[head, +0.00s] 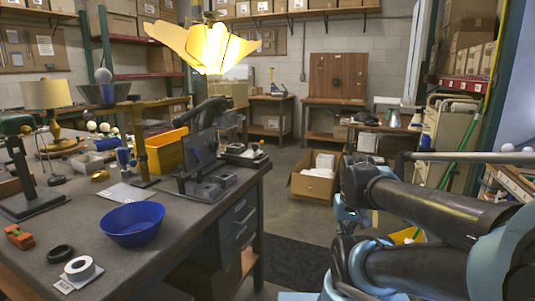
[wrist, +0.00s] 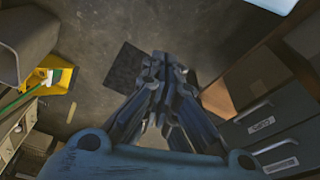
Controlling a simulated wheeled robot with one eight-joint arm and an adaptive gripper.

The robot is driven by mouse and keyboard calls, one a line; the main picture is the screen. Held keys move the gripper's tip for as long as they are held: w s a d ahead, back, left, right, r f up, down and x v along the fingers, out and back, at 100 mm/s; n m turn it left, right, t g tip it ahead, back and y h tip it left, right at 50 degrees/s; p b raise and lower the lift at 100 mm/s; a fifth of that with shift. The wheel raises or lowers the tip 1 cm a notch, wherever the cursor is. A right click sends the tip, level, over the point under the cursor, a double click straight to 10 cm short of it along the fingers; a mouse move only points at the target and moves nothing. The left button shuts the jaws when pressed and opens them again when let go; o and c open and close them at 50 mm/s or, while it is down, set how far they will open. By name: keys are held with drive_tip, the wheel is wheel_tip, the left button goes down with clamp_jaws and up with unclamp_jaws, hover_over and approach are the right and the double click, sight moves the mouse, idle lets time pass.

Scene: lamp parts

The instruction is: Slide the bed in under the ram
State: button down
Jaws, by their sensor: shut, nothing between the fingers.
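A dark press with an upright column (head: 207,130) stands at the right end of the workbench. Its grey base or bed (head: 208,187) lies low at its foot, near the bench edge. I cannot clearly tell the bed from the base, and the ram is hard to make out against the dark frame. My gripper (wrist: 164,72) shows in the wrist view, shut and empty, pointing down over the floor, away from the press. In the head view my arm fills the lower right, and the gripper cannot be made out there.
The workbench (head: 100,225) holds a blue bowl (head: 132,222), a yellow bin (head: 166,152), a lamp (head: 47,105) and small parts. A dark flat fixture (head: 244,155) lies behind the press. Drawers (wrist: 262,120) show at right in the wrist view. An open carton (head: 314,184) stands on the floor.

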drive_tip(key=w+a+r+m+y, duration=0.1)
drive_tip(key=w+a+r+y, duration=0.2)
drive_tip(key=w+a+r, duration=0.4)
drive_tip(key=w+a+r+m+y, duration=0.1)
drive_tip(key=w+a+r+y, duration=0.15)
drive_tip(key=w+r, duration=0.45)
drive_tip(key=w+a+r+m+t+y, duration=0.1)
drive_tip(key=w+a+r+y, duration=0.15)
drive_tip(key=w, duration=1.05)
drive_tip(key=w+a+r+m+t+y, duration=0.1)
drive_tip(key=w+a+y, duration=0.15)
drive_tip(key=w, duration=1.05)
drive_tip(key=shift+y, duration=0.35)
drive_tip(key=x, duration=0.4)
drive_tip(key=r+x, duration=0.1)
drive_tip(key=x, duration=0.3)
drive_tip(key=a+r+x, duration=0.1)
drive_tip(key=x, duration=0.3)
drive_tip(key=shift+w+a+f, duration=0.2)
drive_tip(key=shift+w+a, duration=0.05)
drive_tip(key=shift+a, duration=0.2)
drive_tip(key=shift+w, duration=0.15)
